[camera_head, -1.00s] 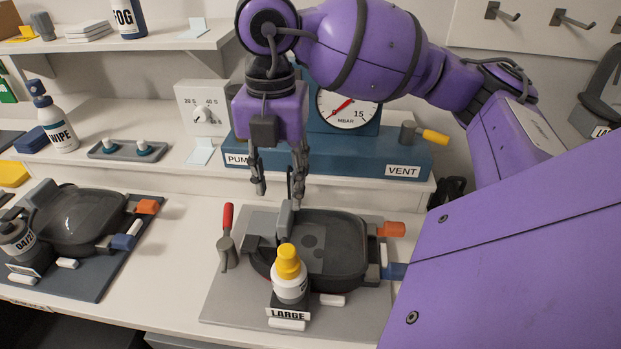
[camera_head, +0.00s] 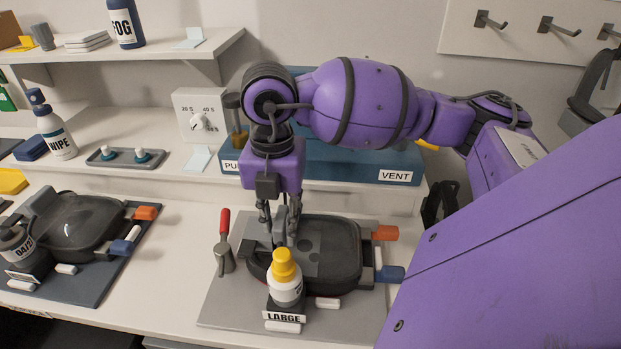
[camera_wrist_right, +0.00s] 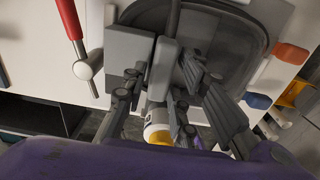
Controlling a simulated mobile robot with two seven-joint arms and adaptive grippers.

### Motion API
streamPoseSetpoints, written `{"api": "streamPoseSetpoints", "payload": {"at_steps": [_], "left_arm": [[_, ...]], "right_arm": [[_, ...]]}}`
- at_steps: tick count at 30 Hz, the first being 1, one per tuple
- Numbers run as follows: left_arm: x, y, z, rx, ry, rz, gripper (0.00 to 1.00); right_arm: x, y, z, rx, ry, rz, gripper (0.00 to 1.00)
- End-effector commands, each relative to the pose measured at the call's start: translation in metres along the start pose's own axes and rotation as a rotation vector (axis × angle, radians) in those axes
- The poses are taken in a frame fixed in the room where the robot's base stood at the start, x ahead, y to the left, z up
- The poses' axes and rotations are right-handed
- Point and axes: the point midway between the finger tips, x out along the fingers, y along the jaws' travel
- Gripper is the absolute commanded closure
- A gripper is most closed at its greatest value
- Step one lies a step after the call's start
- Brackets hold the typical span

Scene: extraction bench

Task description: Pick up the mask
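A dark, rounded mask (camera_head: 333,258) lies on a grey base plate (camera_head: 228,300) marked LARGE, with an upright grey tab at its left; it also shows in the right wrist view (camera_wrist_right: 232,40). My right gripper (camera_head: 280,236) points down at that tab. In the right wrist view its fingers (camera_wrist_right: 164,78) stand on either side of the grey tab (camera_wrist_right: 163,66), with some gap showing; contact is hard to make out. A second dark mask (camera_head: 80,222) lies on a darker plate at the left. My left gripper is out of view.
A yellow-capped bottle (camera_head: 286,280) stands close in front of my right gripper. A red-handled tool (camera_head: 224,245) stands at the left. Orange (camera_head: 385,233) and blue (camera_head: 390,273) tabs stick out at the right. The blue pump unit (camera_head: 330,165) is behind.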

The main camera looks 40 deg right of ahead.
Motion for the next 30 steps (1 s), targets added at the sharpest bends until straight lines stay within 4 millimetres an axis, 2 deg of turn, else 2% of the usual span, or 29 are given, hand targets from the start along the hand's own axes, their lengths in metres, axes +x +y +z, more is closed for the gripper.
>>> {"api": "streamPoseSetpoints", "payload": {"at_steps": [1,5,20,30], "left_arm": [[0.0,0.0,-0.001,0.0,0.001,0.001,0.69],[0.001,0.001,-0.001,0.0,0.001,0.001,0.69],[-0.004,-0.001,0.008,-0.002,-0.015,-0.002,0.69],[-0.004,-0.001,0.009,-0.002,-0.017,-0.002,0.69]], "right_arm": [[0.0,0.0,0.0,0.0,0.0,0.0,0.85],[0.0,0.0,0.0,0.0,0.0,0.0,1.0],[-0.004,0.001,0.001,0.0,-0.002,0.002,1.0],[-0.03,0.001,0.001,0.001,-0.004,0.004,1.0]]}}
